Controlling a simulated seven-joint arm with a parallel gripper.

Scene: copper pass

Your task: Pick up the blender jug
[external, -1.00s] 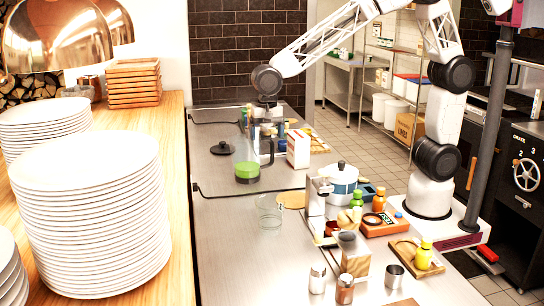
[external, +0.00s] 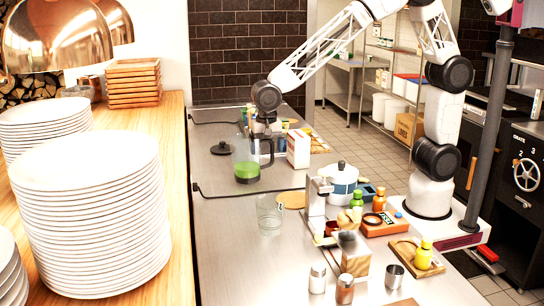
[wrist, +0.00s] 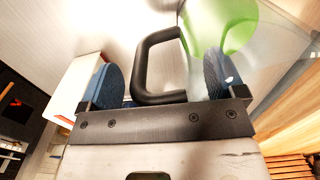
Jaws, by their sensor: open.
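The blender jug (external: 246,158) is clear with green contents and a black handle. It stands on the steel counter, near its far half. My gripper (external: 264,138) is at the jug's handle side, pointing down. In the wrist view, the black handle (wrist: 143,68) lies between the two blue-padded fingers of my gripper (wrist: 160,82), with visible gaps on both sides. The fingers are open and not closed on it. The jug's green body (wrist: 222,24) shows beyond the right finger.
A black lid (external: 221,148) lies left of the jug. A white carton (external: 298,149) stands close on the right. A clear glass (external: 270,214), a yellow round board (external: 291,200) and a white pot (external: 342,180) are nearer. The counter left of the glass is clear.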

